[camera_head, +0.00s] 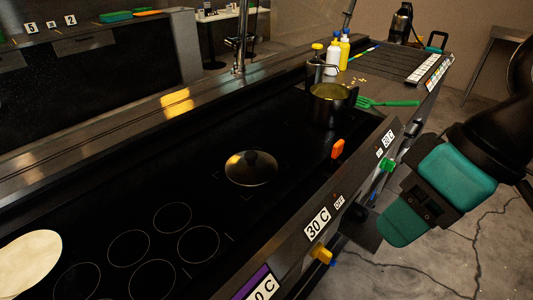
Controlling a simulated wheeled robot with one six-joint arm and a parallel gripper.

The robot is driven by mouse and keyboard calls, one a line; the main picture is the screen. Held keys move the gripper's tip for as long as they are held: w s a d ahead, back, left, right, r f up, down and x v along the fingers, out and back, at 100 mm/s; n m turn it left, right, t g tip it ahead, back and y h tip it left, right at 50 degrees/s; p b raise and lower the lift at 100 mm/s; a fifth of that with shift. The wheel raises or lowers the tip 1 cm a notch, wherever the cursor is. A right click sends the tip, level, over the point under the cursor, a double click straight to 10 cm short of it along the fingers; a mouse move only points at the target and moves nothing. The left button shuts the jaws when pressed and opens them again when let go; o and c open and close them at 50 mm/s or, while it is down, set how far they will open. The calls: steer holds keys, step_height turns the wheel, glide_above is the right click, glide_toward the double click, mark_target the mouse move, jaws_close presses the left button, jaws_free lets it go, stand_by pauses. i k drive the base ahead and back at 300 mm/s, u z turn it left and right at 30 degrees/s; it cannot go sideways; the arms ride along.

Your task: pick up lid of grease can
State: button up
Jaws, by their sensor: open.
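A round, shiny lid (238,178) with a black knob lies on the black griddle top near the middle of the view. An open dark pot (327,115) with yellowish contents stands farther back on the same surface; it may be the grease can. My gripper (408,215), with teal pads, is at the right, out over the front edge of the griddle. It is open, with nothing seen between its fingers, and is well apart from the lid. The view shows the gripper partly from behind, so its far side is hidden.
A green spatula (397,103) lies beside the pot. Bottles (333,58) stand behind it. A tortilla (25,262) lies at the lower left. The black surface (195,195) around the lid is clear.

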mark_target(249, 168)
steer(key=z, duration=1.45)
steer(key=i, duration=0.6)
steer(key=u, duration=3.05)
